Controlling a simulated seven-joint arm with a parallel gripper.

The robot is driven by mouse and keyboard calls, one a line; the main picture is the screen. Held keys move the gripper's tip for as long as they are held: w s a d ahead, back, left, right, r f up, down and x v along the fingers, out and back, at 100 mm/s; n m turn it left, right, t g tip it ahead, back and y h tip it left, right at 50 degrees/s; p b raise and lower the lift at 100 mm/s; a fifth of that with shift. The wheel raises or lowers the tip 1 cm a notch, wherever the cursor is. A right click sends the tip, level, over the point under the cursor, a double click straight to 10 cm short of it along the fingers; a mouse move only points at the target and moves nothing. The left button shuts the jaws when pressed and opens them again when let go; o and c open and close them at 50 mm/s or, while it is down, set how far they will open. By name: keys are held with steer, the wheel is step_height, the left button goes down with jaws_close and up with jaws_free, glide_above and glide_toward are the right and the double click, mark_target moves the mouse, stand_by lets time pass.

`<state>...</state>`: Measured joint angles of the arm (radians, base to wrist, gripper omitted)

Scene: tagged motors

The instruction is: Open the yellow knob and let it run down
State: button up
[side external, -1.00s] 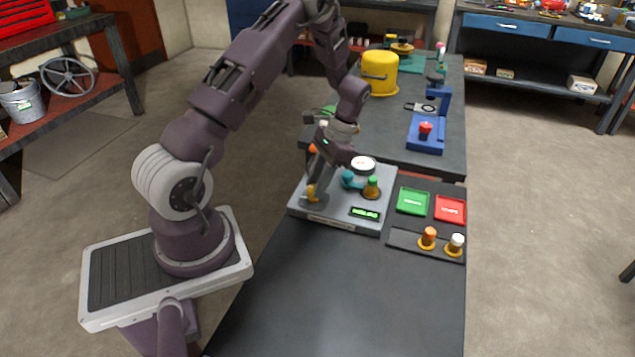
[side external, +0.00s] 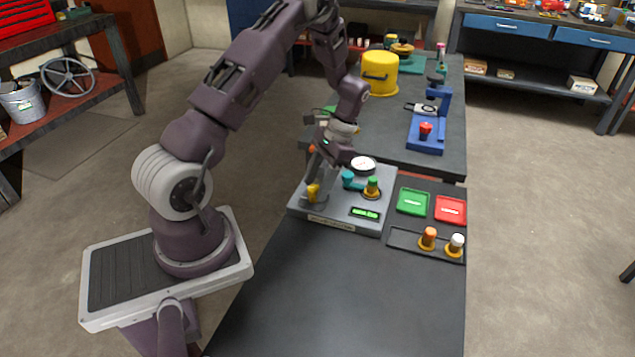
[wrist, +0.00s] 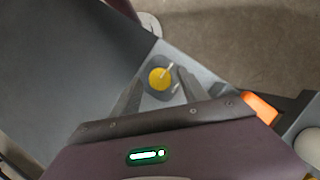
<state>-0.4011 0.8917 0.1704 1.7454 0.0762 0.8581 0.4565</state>
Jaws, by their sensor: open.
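The yellow knob (side external: 313,192) sits at the left front of the grey test stand (side external: 336,222). In the wrist view the knob (wrist: 158,79) is a yellow disc with a pale pointer line, on a dark rounded base. My gripper (side external: 317,178) points down over the knob. In the wrist view my gripper (wrist: 158,86) is open, with one finger on each side of the knob. I cannot tell whether the fingers touch it. A lit green display (side external: 364,213) is on the stand's front; its text is too small to read.
On the stand, a round white gauge (side external: 363,164), a teal fitting (side external: 350,181) and a green-capped part (side external: 372,186) stand right of the gripper. Green (side external: 412,201) and red (side external: 451,209) trays and a dark tray (side external: 404,240) with two capped parts lie further right. The front table is clear.

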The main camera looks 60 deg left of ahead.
steer(key=v, duration=0.7)
steer(key=shift+r, duration=0.2)
steer(key=s+d+r+t, duration=0.2)
steer(key=d+r, duration=0.4)
steer(key=r, duration=0.2)
steer(key=s+d+r+t, duration=0.25)
steer(key=d+r, duration=0.25)
steer(key=r, duration=0.3)
steer(key=s+d+r+t, duration=0.4)
steer(key=s+d, duration=0.6)
steer(key=s, duration=0.3)
steer(key=shift+r+t, duration=0.2)
steer(key=shift+t, duration=0.65)
